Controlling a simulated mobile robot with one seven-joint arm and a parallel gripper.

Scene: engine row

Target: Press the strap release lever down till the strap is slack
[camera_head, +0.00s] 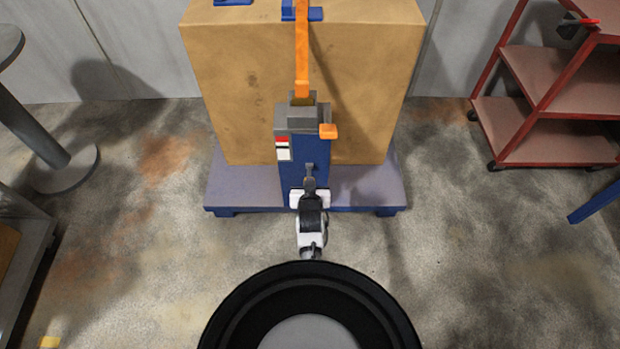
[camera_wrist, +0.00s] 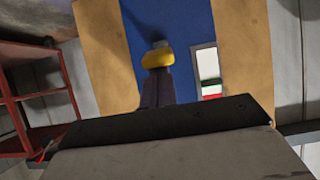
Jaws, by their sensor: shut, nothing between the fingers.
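The strap release lever (camera_head: 328,131) is a short orange bar at the right side of a grey strap housing (camera_head: 301,118), in the head view. The orange strap (camera_head: 302,50) runs straight down the crate's front into this housing and looks taut. My gripper (camera_head: 309,168) is shut and empty, in front of the blue post below the housing, lower than the lever and a little left of it. It is apart from the lever. In the wrist view my closed fingers (camera_wrist: 158,50) show against the blue post, with a yellow piece around their end. The lever cannot be made out there.
A large tan crate (camera_head: 230,90) stands on a blue pallet (camera_head: 235,190). The blue post (camera_head: 292,172) carries a red and white label (camera_head: 283,147). A red shelf cart (camera_head: 550,145) is at right, a round-based grey stand (camera_head: 65,168) at left.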

